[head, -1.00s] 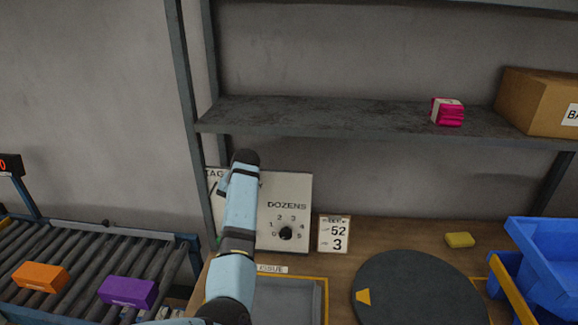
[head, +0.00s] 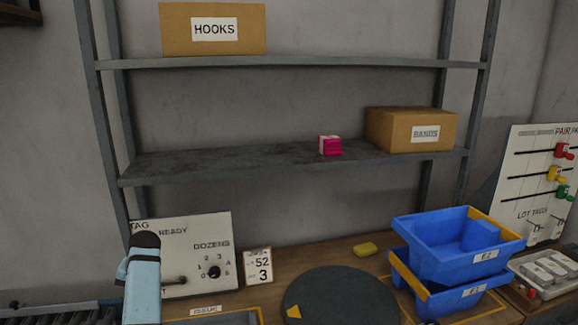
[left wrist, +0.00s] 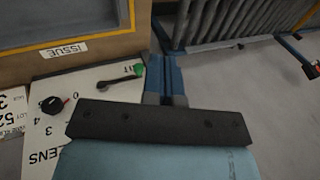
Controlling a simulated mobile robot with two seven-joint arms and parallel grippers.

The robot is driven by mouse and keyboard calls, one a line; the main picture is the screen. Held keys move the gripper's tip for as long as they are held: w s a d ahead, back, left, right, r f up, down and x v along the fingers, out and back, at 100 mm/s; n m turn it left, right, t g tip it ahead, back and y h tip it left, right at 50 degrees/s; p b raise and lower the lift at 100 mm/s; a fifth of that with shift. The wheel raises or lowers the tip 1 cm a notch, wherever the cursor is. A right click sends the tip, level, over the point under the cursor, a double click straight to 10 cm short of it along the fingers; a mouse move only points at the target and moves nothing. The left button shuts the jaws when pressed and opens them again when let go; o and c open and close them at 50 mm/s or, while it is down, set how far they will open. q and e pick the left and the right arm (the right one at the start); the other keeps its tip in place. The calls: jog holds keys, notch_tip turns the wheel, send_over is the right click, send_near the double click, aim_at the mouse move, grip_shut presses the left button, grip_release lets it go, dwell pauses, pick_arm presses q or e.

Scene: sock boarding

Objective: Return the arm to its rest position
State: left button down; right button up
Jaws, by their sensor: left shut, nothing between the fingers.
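My left gripper (left wrist: 166,62) shows in the left wrist view, its two fingers together with nothing between them. The wide dark hand plate and light-blue casing fill the bottom of that view. In the head view a light-blue part of my left arm with a dark rounded end (head: 145,241) stands upright at the lower left. It overlaps the left part of the panel (head: 200,232) with the DOZENS dial; I cannot tell the gap. The fingers cannot be made out in the head view. My right gripper is in neither view.
A shelf (head: 230,162) holds a pink bundle (head: 329,146) and a BANDS box (head: 400,130). A dark round plate (head: 340,300), a yellow block (head: 365,249) and blue bins (head: 455,262) stand on the bench. Conveyor rollers (left wrist: 240,20) show in the wrist view.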

pick_arm(q)
jog(key=s+a+f+m+t+y, duration=0.1)
jog(key=s+a+f+t, duration=0.2)
jog(key=f, duration=0.7)
jog(key=s+d+f+m+t, duration=0.1)
jog(key=s+d+f, duration=0.1)
jog(key=s, duration=0.2)
jog(key=s+d+f+t+h, duration=0.1)
jog(key=s+d+f+t, duration=0.1)
jog(key=s, duration=0.1)
jog(key=s+d+f+m+t, duration=0.1)
jog(key=s+d+f, duration=0.2)
jog(key=s, duration=0.1)
jog(key=shift+s+f+m, duration=0.1)
jog(key=shift+s+m, duration=0.2)
jog(key=shift+s, duration=0.05)
jog(key=s+d+t+h, duration=0.2)
jog(key=s+d+h, duration=0.1)
jog(key=s+d, duration=0.5)
jog(key=s+d+m+t+h, duration=0.1)
jog(key=s+d+h, duration=0.3)
jog(key=s+d, duration=0.4)
jog(key=s+t, duration=0.1)
jog(key=s, duration=0.5)
jog(key=shift+s+d+h+p, duration=0.2)
jog(key=shift+d+h+p, duration=0.1)
jog(key=shift+d+p, duration=0.1)
